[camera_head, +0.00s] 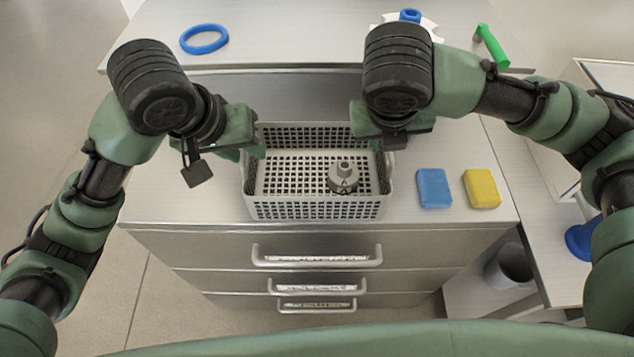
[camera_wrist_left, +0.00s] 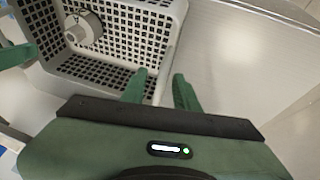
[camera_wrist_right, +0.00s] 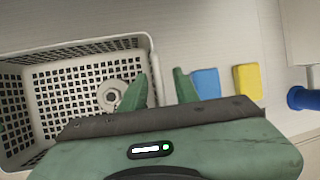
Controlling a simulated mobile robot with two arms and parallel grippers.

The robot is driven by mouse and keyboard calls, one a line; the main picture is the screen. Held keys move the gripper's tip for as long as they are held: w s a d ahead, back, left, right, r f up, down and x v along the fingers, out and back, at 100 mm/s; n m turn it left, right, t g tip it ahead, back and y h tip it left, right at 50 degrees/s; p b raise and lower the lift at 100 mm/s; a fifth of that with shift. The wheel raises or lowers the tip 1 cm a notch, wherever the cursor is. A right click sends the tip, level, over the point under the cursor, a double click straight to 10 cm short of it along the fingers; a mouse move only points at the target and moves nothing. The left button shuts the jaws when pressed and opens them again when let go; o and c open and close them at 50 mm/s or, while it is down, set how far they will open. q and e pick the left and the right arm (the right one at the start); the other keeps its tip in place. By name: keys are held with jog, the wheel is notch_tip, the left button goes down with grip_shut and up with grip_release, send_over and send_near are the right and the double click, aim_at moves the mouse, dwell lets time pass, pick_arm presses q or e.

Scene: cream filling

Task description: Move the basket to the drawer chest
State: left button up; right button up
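The grey perforated basket (camera_head: 318,208) sits on the metal top of the drawer chest (camera_head: 185,205). A grey round part with a stub (camera_head: 343,177) lies inside it, and shows in the left wrist view (camera_wrist_left: 85,30). My left gripper (camera_head: 255,148) is at the basket's left wall; in the left wrist view its fingers (camera_wrist_left: 160,90) are apart on either side of the rim. My right gripper (camera_head: 380,138) is at the right wall; in the right wrist view its fingers (camera_wrist_right: 160,88) are likewise apart around the rim. Whether the fingers touch the walls is unclear.
A blue block (camera_head: 433,188) and a yellow block (camera_head: 481,188) lie right of the basket. A blue ring (camera_head: 204,39) and a green tool (camera_head: 492,46) lie on the surface behind. A lower side table with a blue object (camera_head: 582,242) stands at right. The chest top is clear at left.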

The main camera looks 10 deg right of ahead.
jog(key=shift+r, duration=0.15)
pick_arm(q)
jog(key=v, duration=1.2)
pick_arm(e)
jog(key=v, duration=1.1)
jog(key=shift+s+r, duration=0.25)
jog(key=shift+r, duration=0.05)
jog(key=shift+a, duration=0.15)
